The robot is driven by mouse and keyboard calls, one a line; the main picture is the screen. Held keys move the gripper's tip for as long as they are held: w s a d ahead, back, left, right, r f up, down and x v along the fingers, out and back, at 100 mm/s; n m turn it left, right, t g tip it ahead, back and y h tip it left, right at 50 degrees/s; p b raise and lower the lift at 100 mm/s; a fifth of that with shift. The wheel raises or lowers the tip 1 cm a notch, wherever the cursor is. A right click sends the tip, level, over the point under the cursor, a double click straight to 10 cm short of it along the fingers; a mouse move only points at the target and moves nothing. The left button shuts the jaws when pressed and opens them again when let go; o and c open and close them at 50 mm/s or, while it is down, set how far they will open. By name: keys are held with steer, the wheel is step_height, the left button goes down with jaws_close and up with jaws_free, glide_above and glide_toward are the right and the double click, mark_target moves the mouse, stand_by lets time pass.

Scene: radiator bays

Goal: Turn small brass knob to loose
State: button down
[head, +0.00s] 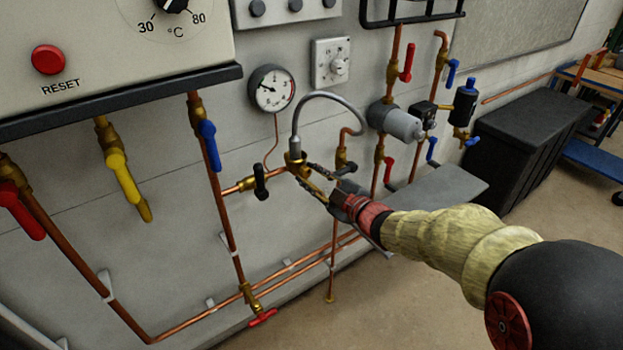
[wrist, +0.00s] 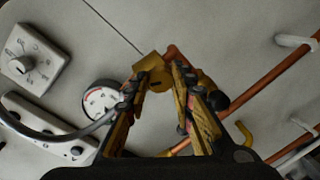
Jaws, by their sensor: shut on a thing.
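The small brass knob (wrist: 158,82) shows in the wrist view between the fingertips of my gripper (wrist: 159,88). It sits on a brass fitting (wrist: 150,63) at the end of a grey hose. In the head view this brass fitting (head: 296,160) is below the hose's left end, and my gripper (head: 312,179) reaches it from the lower right. The fingers are closed on the knob, one on each side. In the head view the knob is mostly hidden by the fingers, and its turned position cannot be told.
The grey hose (head: 330,95) arches just above my gripper. A black-handled valve (head: 260,182) is close on the left, with a pressure gauge (head: 271,88) above it. Copper pipes (head: 225,215) run along the wall. A black chest (head: 527,140) stands at the right.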

steer(key=n, duration=0.5)
steer(key=shift+r+h, duration=0.1)
steer(key=shift+h, duration=0.2)
steer(key=n+t, duration=0.1)
steer(key=n, duration=0.4)
steer(key=shift+s+a+n+h, duration=0.1)
steer(key=shift+n+h, duration=0.3)
steer(key=n, duration=0.5)
steer(key=shift+a+n+t, duration=0.1)
steer(key=shift+n+t, duration=0.2)
steer(key=shift+n, duration=0.1)
steer(key=n, duration=0.5)
steer(key=shift+s+n+t, duration=0.1)
steer(key=shift+n+t, duration=0.2)
steer(key=shift+n, duration=0.1)
steer(key=shift+f+n, duration=0.2)
steer(key=shift+n, duration=0.1)
steer(key=c, duration=1.5)
jaws_free()
steer(key=shift+r, duration=0.1)
